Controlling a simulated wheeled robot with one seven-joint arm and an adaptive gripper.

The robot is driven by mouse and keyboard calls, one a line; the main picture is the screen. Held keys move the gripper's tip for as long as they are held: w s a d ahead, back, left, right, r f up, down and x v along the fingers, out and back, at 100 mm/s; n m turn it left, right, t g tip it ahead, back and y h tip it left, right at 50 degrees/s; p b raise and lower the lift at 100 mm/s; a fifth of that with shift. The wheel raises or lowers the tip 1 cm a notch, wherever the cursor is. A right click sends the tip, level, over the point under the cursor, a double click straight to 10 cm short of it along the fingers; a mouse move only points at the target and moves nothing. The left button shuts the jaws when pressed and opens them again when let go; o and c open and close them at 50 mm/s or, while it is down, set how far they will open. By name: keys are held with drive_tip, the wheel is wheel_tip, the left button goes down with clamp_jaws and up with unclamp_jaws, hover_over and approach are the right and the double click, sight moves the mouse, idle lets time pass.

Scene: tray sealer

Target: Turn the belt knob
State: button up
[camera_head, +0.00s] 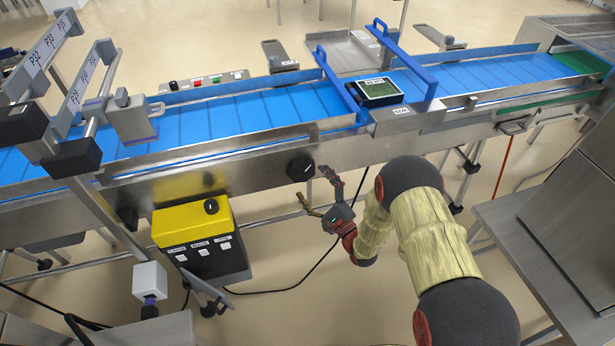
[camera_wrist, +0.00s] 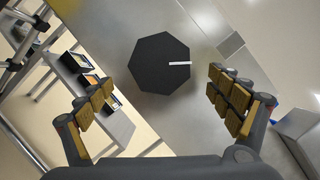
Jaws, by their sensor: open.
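The belt knob (camera_head: 300,168) is a black, faceted knob with a white pointer line, on the front metal side of the conveyor. In the wrist view the knob (camera_wrist: 160,63) is ahead of and between the finger pads, its white line pointing right. My gripper (camera_head: 309,192) is open and empty, its fingers spread just in front of and below the knob in the head view. The wrist view shows both padded fingers of my gripper (camera_wrist: 168,100) apart, with no visible contact with the knob.
A yellow-topped control box (camera_head: 180,222) with its own black knob stands lower left. The blue belt (camera_head: 240,112) runs behind, with a blue frame (camera_head: 340,85) around a dark tray (camera_head: 379,91). A steel cabinet (camera_head: 570,210) stands at right.

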drive_tip(key=v, duration=0.9)
